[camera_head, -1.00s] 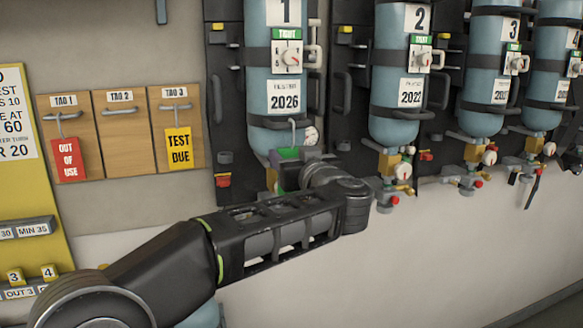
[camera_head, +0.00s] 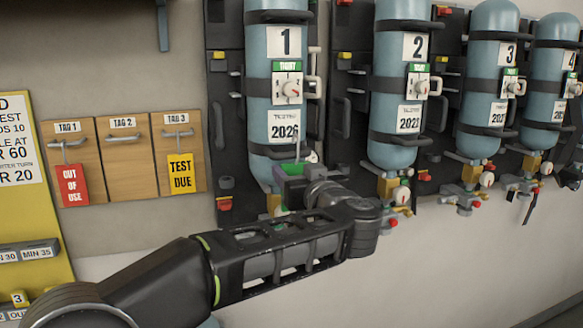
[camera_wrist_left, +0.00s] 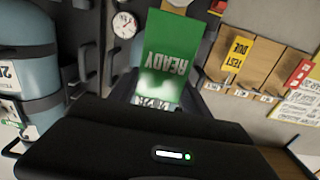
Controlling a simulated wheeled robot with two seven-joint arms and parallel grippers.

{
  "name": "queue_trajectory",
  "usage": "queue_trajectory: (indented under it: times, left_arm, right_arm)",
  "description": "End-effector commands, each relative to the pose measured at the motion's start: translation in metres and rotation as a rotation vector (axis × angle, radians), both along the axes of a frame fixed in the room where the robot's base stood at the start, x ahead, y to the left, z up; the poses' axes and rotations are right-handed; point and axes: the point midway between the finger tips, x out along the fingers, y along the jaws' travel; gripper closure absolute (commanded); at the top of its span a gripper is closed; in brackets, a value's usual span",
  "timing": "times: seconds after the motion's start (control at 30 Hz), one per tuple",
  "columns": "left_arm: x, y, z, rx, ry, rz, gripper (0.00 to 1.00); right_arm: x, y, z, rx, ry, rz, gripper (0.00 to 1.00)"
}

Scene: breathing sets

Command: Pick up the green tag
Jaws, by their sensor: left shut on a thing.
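The green tag (camera_wrist_left: 165,60) shows large in the left wrist view, with the word READY upside down on it. My left gripper (camera_head: 291,186) is shut on it. In the head view, only a green sliver of the tag (camera_head: 291,169) shows above the gripper, in front of the lower end of cylinder 1 (camera_head: 258,156). A thin metal hook (camera_head: 298,147) rises just above the tag; I cannot tell whether the two touch. My right gripper is in neither view.
A red OUT OF USE tag (camera_head: 72,185) and a yellow TEST DUE tag (camera_head: 181,174) hang on wooden boards at left. Cylinder 2 (camera_head: 400,150) and more cylinders, with protruding valves and gauges, line the wall to the right.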

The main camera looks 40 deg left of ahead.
Motion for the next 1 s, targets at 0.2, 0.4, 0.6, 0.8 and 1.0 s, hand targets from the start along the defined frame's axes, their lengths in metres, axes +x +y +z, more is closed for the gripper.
queue_trajectory:
  times: [0.2,0.4,0.6,0.8,1.0]
  left_arm:
    - [-0.025,-0.035,0.000,0.001,-0.002,-0.002,0.83]
    - [-0.042,-0.055,-0.007,-0.001,-0.004,0.008,0.83]
    - [-0.048,-0.063,-0.007,-0.003,-0.005,0.009,0.83]
    - [-0.055,-0.074,-0.006,-0.001,-0.004,0.007,0.83]
    - [-0.064,-0.088,0.008,0.000,-0.001,0.004,0.83]
  right_arm:
    - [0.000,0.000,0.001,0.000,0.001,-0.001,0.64]
    - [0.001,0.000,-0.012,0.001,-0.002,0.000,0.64]
    - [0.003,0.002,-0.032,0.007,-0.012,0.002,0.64]
    - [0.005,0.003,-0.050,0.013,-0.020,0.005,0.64]
    - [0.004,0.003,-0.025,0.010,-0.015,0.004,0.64]
